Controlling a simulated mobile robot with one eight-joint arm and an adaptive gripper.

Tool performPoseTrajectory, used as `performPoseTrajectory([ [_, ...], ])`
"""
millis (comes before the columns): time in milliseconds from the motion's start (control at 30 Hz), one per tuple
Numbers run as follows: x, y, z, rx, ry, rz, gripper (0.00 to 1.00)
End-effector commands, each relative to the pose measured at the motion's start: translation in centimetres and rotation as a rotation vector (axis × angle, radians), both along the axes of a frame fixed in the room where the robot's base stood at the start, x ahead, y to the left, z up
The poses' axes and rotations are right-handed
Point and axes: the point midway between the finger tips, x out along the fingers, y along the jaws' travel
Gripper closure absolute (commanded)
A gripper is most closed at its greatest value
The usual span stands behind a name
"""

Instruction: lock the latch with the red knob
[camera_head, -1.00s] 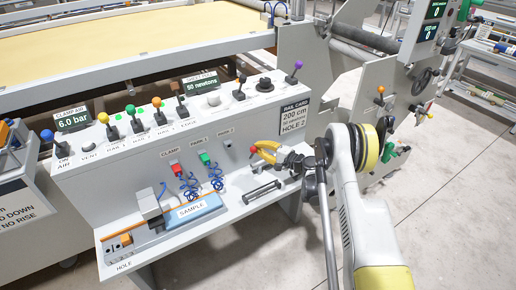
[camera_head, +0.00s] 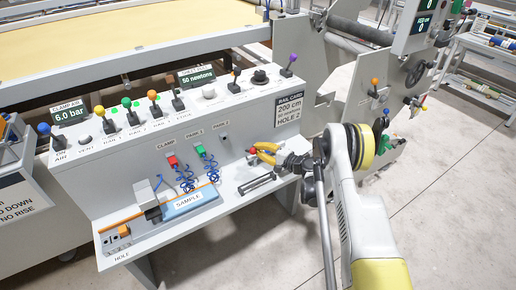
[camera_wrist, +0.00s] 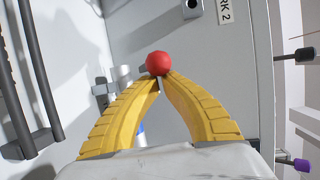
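The red knob (camera_head: 253,151) stands out at the right end of the grey console's front face, below the rail card. In the wrist view the red knob (camera_wrist: 158,64) is a round ball at the tips of my gripper's two yellow fingers. My gripper (camera_head: 262,152) reaches it from the right. In the wrist view my gripper (camera_wrist: 159,79) has its fingertips closed together at the knob, with a thin stem between them. The latch body behind the fingers is mostly hidden, so I cannot tell its position.
A dark bar handle (camera_head: 261,184) lies on the shelf below my gripper. The red clamp connector (camera_head: 172,161), the green park connector (camera_head: 200,150) and the blue sample block (camera_head: 190,203) are to the left. Several coloured levers line the console top. Open floor lies at the right.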

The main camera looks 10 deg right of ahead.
Motion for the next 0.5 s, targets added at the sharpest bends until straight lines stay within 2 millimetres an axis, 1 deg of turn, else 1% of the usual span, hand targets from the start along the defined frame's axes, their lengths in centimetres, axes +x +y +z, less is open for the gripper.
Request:
performPoseTrajectory([
  [33,-0.1,0.22,-0.09,-0.001,0.0,0.005,1.0],
  [500,-0.24,0.16,-0.45,-0.001,0.0,0.005,1.0],
])
